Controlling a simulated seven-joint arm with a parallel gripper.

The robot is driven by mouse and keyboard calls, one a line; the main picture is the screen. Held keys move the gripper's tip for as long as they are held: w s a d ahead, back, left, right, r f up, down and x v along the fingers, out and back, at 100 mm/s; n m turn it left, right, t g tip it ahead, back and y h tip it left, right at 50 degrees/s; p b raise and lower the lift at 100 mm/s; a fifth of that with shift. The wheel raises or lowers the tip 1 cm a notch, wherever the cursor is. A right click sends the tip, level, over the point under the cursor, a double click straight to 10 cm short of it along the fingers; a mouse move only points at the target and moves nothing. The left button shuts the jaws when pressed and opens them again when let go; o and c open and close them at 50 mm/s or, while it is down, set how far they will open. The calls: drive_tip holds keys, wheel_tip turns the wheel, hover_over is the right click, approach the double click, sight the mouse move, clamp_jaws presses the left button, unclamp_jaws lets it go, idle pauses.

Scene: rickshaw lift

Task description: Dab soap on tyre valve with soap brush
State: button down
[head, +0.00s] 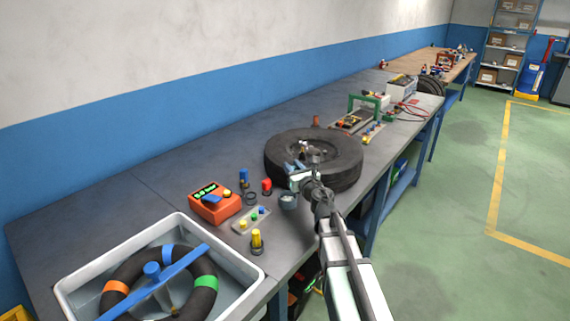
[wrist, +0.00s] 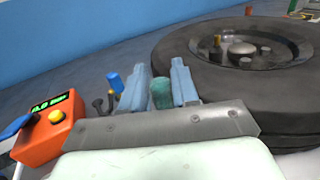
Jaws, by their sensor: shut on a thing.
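The tyre (head: 345,172) lies flat on the workbench, and it fills the right of the wrist view (wrist: 205,88). A thin upright stem with a yellowish tip, which looks like the tyre valve (wrist: 217,47), stands inside the wheel rim. My gripper (head: 294,167) is over the near left edge of the tyre in the head view. Its two blue fingers (wrist: 160,78) are shut on a teal-green piece, which looks like the soap brush handle (wrist: 161,94). The brush's bristles are hidden. The brush is apart from the valve in the wrist view.
An orange device with a green display (head: 214,205) stands left of the tyre, near a small tray of coloured caps (head: 251,221). A small grey cup (head: 288,201) is just below my gripper. A basin (head: 75,285) holding an inner tube is at the front left.

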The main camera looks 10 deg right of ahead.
drive_tip(key=shift+n+g+y, duration=0.3)
drive_tip(key=shift+n+y, duration=0.3)
drive_tip(key=shift+y, duration=0.2)
drive_tip(key=shift+s+a+f, duration=0.2)
drive_tip(key=shift+a+f, duration=0.15)
drive_tip(key=shift+f, duration=0.6)
drive_tip(key=shift+s+a+f, duration=0.15)
drive_tip(key=shift+a+f, duration=0.15)
drive_tip(key=shift+f, duration=0.65)
drive_tip(key=shift+s+a+f, duration=0.2)
drive_tip(key=shift+a+f, duration=0.15)
drive_tip(key=shift+f, duration=0.6)
drive_tip(key=shift+f, duration=0.6)
drive_tip(key=shift+r, duration=0.1)
wheel_tip(320, 180, up, 7)
idle(0.7)
idle(0.5)
